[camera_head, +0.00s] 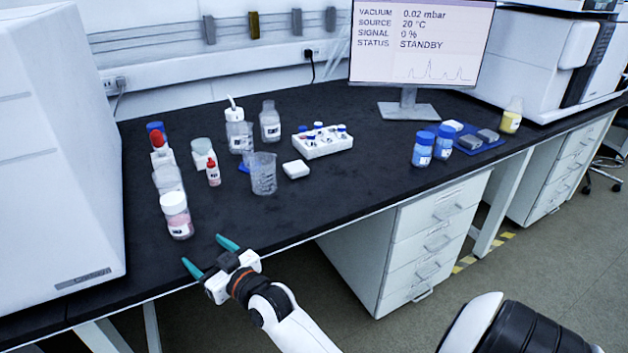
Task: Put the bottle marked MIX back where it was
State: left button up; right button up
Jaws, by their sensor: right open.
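No label reading MIX can be made out; the bottle labels are too small to read. My right gripper (209,255) has teal fingertips, is open and empty, and is at the front edge of the black bench (330,205). Just beyond it stands a white-capped bottle with pinkish contents (177,216). Behind that are a clear bottle (168,179) and a small red-capped dropper bottle (213,172). Two blue-capped bottles (422,150) (443,143) stand upright at the right. A bottle with yellow contents (511,117) stands far right. My left gripper is not in view.
A glass beaker (263,176), a white vial rack (322,145), a wash bottle (238,134) and a clear bottle (270,122) stand mid-bench. A monitor (420,45) is behind. White instruments flank the bench. The bench between rack and blue-capped bottles is clear.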

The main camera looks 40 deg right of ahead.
jog(key=s+a+f+g, duration=0.1)
jog(key=s+f+g, duration=0.3)
jog(key=f, duration=0.7)
jog(key=s+a+f+g, duration=0.1)
jog(key=s+f+g, duration=0.3)
jog(key=f, duration=0.7)
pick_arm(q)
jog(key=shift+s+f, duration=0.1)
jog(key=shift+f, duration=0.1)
pick_arm(e)
jog(key=s+d+f+g, duration=0.1)
jog(key=s+f+g, duration=0.2)
jog(key=s+f, duration=0.6)
jog(key=s+d+f+n+g+h, duration=0.1)
jog(key=s+f+g, duration=0.3)
jog(key=s+f, duration=0.6)
jog(key=s, duration=0.6)
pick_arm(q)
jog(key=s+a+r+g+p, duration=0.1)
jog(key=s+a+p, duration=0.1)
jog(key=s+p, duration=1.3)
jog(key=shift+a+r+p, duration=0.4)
pick_arm(e)
jog(key=s+d+r+g, duration=0.1)
jog(key=s+d, duration=0.1)
jog(key=s, duration=1.3)
jog(key=shift+s+d+r+g+h, duration=0.15)
jog(key=shift+d+r+g+h, duration=0.15)
jog(key=shift+d, duration=0.1)
